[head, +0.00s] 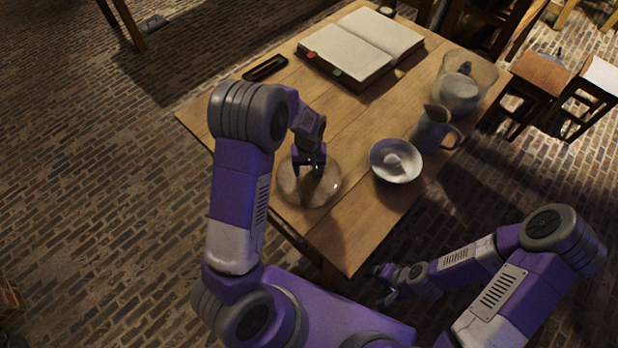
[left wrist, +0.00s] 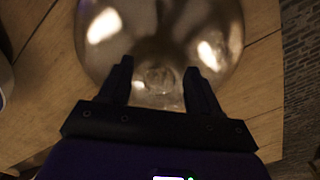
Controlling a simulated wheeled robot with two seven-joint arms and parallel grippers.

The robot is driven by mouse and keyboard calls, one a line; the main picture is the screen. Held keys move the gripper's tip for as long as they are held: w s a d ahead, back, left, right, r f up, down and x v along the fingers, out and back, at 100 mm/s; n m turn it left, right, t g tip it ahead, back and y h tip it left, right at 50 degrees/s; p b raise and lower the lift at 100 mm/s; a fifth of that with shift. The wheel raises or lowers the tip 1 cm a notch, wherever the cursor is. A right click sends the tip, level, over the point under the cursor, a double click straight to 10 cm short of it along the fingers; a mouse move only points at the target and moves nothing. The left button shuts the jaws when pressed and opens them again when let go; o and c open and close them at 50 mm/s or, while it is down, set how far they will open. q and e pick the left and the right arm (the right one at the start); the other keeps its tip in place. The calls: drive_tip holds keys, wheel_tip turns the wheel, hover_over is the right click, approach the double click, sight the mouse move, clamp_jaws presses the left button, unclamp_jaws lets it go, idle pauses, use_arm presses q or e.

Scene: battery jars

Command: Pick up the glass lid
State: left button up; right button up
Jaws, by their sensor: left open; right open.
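The glass lid (head: 325,193) is a clear, round dome lying on the wooden table near its front left edge. It also fills the upper middle of the left wrist view (left wrist: 160,30), with a small knob (left wrist: 158,77) at its centre. My left gripper (head: 309,170) is above the lid, pointing down. In the left wrist view its two fingers (left wrist: 160,82) are open, one on each side of the knob; I cannot tell whether they touch it. My right gripper (head: 384,278) is open and empty, off the table's front right edge.
A white bowl (head: 380,173) with a pale object in it stands right of the lid. Behind it are a jug (head: 430,130) and a glass jar (head: 482,72). An open book (head: 345,55) and a dark tray (head: 265,68) lie farther back. The wood (head: 345,225) in front of the bowl is bare.

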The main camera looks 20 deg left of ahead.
use_arm(q)
drive_tip(key=shift+f, duration=0.1)
drive_tip(key=shift+c, duration=0.4)
clamp_jaws()
drive_tip(key=shift+w, duration=0.1)
